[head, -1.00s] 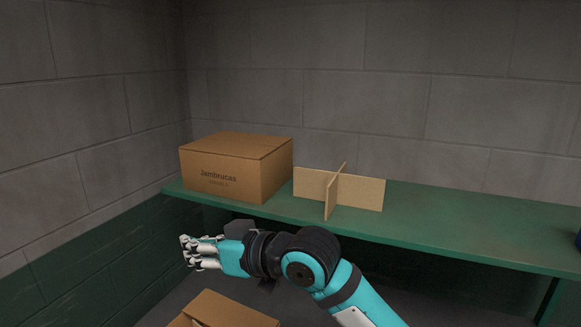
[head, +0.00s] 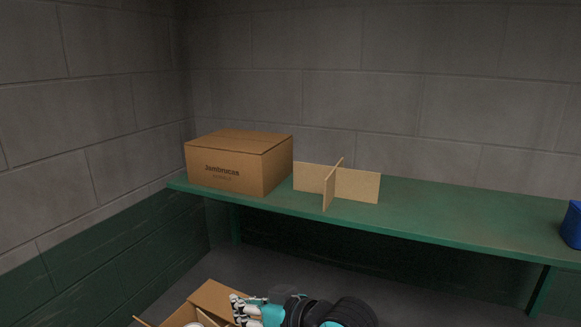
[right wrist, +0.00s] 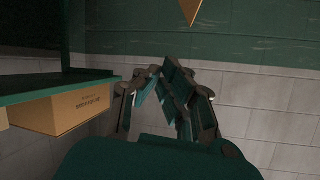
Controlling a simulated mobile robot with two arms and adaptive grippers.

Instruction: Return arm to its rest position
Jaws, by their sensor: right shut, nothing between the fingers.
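My right gripper (head: 240,309) is at the bottom of the head view, low in front of the shelf and beside an open cardboard box on the floor. It is shut and empty. In the right wrist view its fingers (right wrist: 165,72) meet at the tips with nothing between them. My right arm comes in from the bottom edge and is mostly cut off. My left gripper does not show in either view.
A green shelf (head: 440,215) runs along the back wall. It bears a closed cardboard box (head: 235,163), a crossed cardboard divider (head: 355,184) and a blue container (head: 572,226). The open box (head: 215,295) stands low, touching or near my right gripper; I cannot tell which.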

